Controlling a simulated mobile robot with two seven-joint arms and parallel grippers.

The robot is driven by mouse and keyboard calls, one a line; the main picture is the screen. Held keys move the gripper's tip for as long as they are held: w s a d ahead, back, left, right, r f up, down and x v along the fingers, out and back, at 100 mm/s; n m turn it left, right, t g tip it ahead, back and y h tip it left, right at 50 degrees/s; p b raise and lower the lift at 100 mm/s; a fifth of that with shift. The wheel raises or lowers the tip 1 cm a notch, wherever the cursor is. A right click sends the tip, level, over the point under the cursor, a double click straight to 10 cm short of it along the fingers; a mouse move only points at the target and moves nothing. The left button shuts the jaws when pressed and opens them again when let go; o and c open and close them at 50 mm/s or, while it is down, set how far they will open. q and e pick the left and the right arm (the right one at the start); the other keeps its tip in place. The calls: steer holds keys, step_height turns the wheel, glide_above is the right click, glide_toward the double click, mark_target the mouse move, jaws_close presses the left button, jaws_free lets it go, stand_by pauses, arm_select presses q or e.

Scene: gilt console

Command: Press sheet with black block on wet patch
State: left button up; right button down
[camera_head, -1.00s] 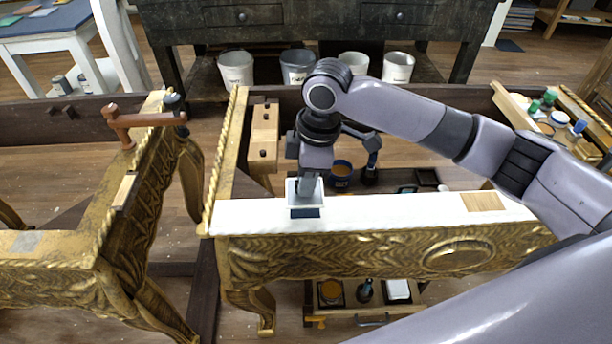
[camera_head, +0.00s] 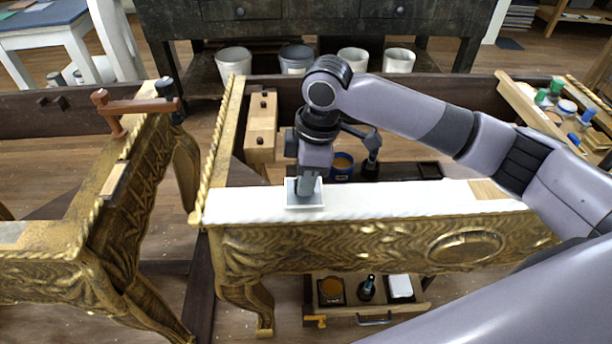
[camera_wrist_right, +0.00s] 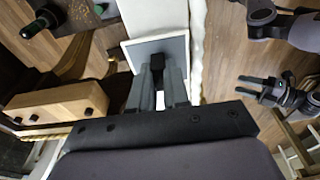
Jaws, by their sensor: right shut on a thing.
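My right gripper (camera_head: 306,186) is shut on a small black block (camera_wrist_right: 157,63), seen between its fingers in the right wrist view. Under it lies a square grey sheet with a white border (camera_head: 304,202), flat against the white top of the gilt console (camera_head: 400,202), near its left end. The sheet also shows in the right wrist view (camera_wrist_right: 178,46). I see no wet patch; the sheet and gripper hide what lies beneath. My left gripper (camera_wrist_right: 244,87) shows in the right wrist view, open and empty, away from the console top.
A wooden block (camera_head: 262,128) stands behind the console's left end. A blue tin (camera_head: 341,168) stands behind the right gripper. A gilt frame with a brown clamp (camera_head: 135,106) is at left. The white top is clear to the right up to a bare wood patch (camera_head: 487,190).

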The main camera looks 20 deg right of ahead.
steer(key=shift+f, duration=0.65)
stand_by(0.8)
steer(key=shift+s+f+p, duration=0.15)
steer(key=shift+f+p, duration=0.1)
steer(key=shift+p, duration=0.3)
stand_by(2.2)
step_height(320, 180, up, 5)
steer(key=p, duration=0.6)
steer(key=shift+r, duration=0.2)
steer(key=shift+r+p, duration=0.95)
steer(key=shift+r, duration=0.1)
